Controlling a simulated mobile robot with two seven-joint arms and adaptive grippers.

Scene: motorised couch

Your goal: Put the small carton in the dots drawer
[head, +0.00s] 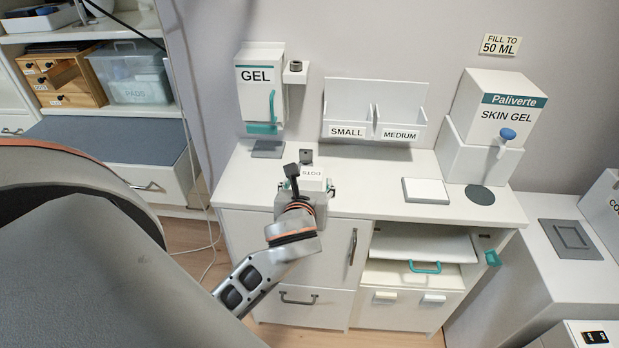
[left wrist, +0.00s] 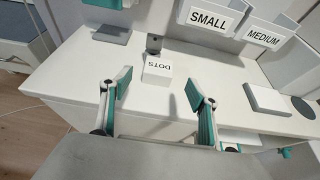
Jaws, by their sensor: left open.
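The small white carton marked DOTS (head: 314,172) stands on the white counter, near its left part. It also shows in the left wrist view (left wrist: 157,68), just beyond the fingertips. My left gripper (head: 306,188) is open above the counter's front edge, its teal-padded fingers spread wide. In the left wrist view the gripper (left wrist: 158,88) has nothing between its fingers, and the carton lies ahead of the gap. A small wooden drawer unit (head: 62,78) stands on the shelf at upper left. My right gripper is out of view.
A GEL dispenser (head: 260,88) and SMALL and MEDIUM bins (head: 375,110) are on the wall behind. A white pad (head: 425,191) and the SKIN GEL dispenser (head: 500,115) are to the right. A PADS tub (head: 131,75) stands beside the drawers. A grey couch (head: 80,260) fills the lower left.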

